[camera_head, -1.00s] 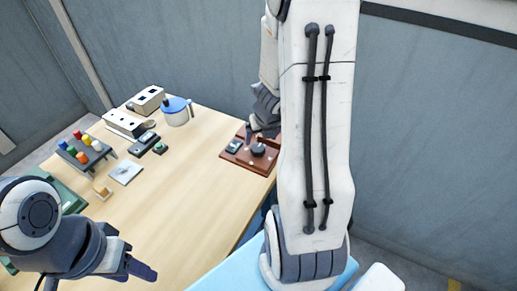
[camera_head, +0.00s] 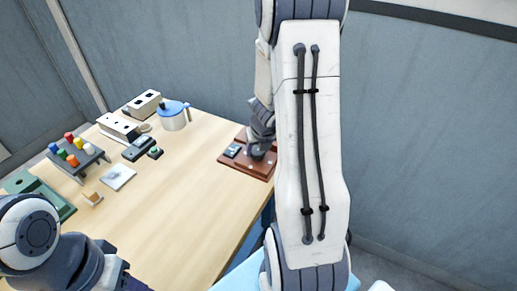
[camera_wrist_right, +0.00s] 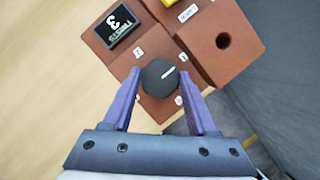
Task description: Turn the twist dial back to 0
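The twist dial (camera_wrist_right: 158,80) is a dark round knob with a white mark, on a red-brown block (camera_wrist_right: 150,108). The mark points to the upper right in the right wrist view, toward a small white label (camera_wrist_right: 183,57). A small display (camera_wrist_right: 113,25) reads "TWISTS 3", upside down in this view. My right gripper (camera_wrist_right: 159,73) is open, its purple fingers on either side of the dial; I cannot tell whether they touch it. In the head view, my right gripper (camera_head: 257,153) hides most of the dial. My left gripper (camera_head: 120,280) is at the bottom left, its fingertips mostly cut off.
A hole (camera_wrist_right: 223,40) and a yellow piece (camera_wrist_right: 168,2) are on neighbouring blocks. On the table (camera_head: 185,215) stand a blue-lidded pot (camera_head: 173,115), a rack of coloured pieces (camera_head: 78,158), white boxes (camera_head: 118,127) and a green holder (camera_head: 38,190). The middle of the table is clear.

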